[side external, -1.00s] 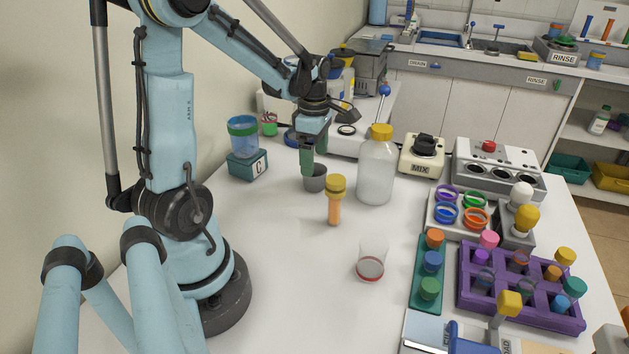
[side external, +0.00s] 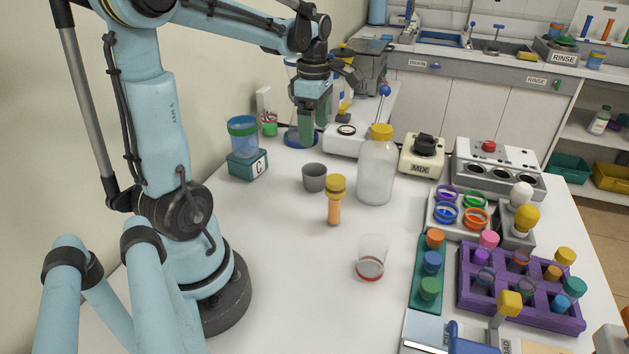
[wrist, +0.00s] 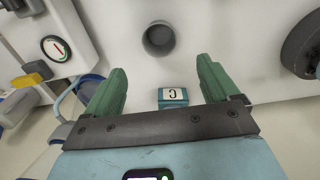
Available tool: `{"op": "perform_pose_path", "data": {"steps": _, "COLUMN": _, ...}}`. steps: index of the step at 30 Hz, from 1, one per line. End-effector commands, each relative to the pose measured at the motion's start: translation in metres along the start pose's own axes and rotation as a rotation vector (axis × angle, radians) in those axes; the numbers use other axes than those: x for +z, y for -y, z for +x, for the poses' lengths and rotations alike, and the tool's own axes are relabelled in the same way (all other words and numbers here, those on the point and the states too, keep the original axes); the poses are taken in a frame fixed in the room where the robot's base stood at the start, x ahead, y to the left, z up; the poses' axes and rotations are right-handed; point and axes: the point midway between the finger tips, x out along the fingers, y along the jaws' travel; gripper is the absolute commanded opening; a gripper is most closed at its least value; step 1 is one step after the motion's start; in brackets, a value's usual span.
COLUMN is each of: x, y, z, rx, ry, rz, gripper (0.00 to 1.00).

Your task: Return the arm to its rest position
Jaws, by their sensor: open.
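My gripper (side external: 314,124) is open and empty, raised above the far part of the white table in the side view. Its two green fingers point down and stand apart. The wrist view shows the same open gripper (wrist: 158,92) with clear space between its fingers. A grey cup (side external: 314,177) stands on the table below and nearer the camera, apart from the fingers. The cup also shows in the wrist view (wrist: 158,39), beyond the fingertips.
A teal block marked C (side external: 247,165) bears a blue-rimmed clear cup (side external: 242,138) at left. A yellow-capped bottle (side external: 376,170), an orange tube with a yellow cap (side external: 334,204), and a clear beaker (side external: 371,260) stand nearby. A purple rack (side external: 515,303) is at right.

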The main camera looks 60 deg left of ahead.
Motion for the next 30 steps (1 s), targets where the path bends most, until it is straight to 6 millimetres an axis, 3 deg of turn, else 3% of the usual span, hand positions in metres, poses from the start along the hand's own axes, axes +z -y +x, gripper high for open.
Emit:
{"op": "perform_pose_path", "data": {"steps": 4, "x": 0.002, "y": -0.005, "z": -0.009, "rx": 0.021, "ry": -0.081, "rz": 0.133, "gripper": 0.88}}
{"op": "perform_pose_path", "data": {"steps": 8, "x": 0.008, "y": -0.015, "z": -0.032, "rx": 0.051, "ry": -0.245, "rz": 0.433, "gripper": 0.88}}
{"op": "perform_pose_path", "data": {"steps": 11, "x": 0.024, "y": -0.014, "z": -0.047, "rx": 0.056, "ry": -0.317, "rz": 0.695, "gripper": 0.88}}
{"op": "perform_pose_path", "data": {"steps": 14, "x": 0.049, "y": 0.000, "z": -0.051, "rx": 0.050, "ry": -0.298, "rz": 0.938, "gripper": 0.88}}
{"op": "perform_pose_path", "data": {"steps": 20, "x": 0.114, "y": 0.058, "z": -0.046, "rx": 0.069, "ry": -0.069, "rz": 1.432, "gripper": 0.88}}
{"op": "perform_pose_path", "data": {"steps": 24, "x": 0.162, "y": 0.118, "z": -0.045, "rx": 0.145, "ry": 0.176, "rz": 1.808, "gripper": 0.88}}
{"op": "perform_pose_path", "data": {"steps": 30, "x": 0.213, "y": 0.214, "z": -0.059, "rx": 0.383, "ry": 0.555, "rz": 2.300, "gripper": 0.88}}
